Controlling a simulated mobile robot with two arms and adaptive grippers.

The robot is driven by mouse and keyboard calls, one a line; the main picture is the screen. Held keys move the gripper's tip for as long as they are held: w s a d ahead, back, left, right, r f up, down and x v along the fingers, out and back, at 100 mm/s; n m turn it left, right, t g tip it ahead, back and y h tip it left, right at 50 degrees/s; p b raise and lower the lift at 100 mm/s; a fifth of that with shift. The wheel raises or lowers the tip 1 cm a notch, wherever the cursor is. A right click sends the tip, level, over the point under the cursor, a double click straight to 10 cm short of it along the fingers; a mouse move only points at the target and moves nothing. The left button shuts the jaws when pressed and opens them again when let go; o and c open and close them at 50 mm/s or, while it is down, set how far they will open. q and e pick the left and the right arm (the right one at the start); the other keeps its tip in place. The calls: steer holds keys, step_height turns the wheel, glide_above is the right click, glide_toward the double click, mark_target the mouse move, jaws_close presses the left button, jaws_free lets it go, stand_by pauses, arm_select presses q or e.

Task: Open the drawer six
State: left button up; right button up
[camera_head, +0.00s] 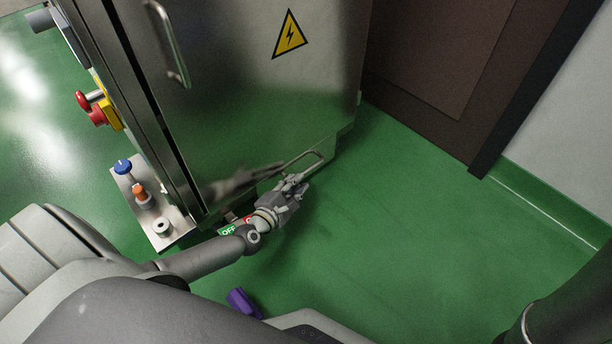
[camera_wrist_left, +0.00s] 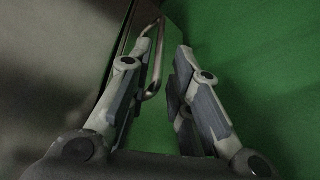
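I cannot make out a drawer number or a clear drawer outline. Whether that finger touches the handle is unclear. My right gripper is out of view.
A second handle (camera_head: 170,45) is higher on the cabinet. A red button (camera_head: 95,112) and a small panel with blue and orange knobs (camera_head: 143,193) are at its left. A purple object (camera_head: 241,302) lies below. Green floor (camera_head: 400,230) is clear to the right, before a brown door (camera_head: 450,60).

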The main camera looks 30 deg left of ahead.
mark_target(306, 173)
arm_select(q)
steer(key=b+x, duration=0.2)
steer(key=x, duration=0.4)
steer(key=shift+w+f, duration=0.15)
steer(key=shift+w, duration=0.1)
steer(key=shift+c, duration=0.2)
jaws_close()
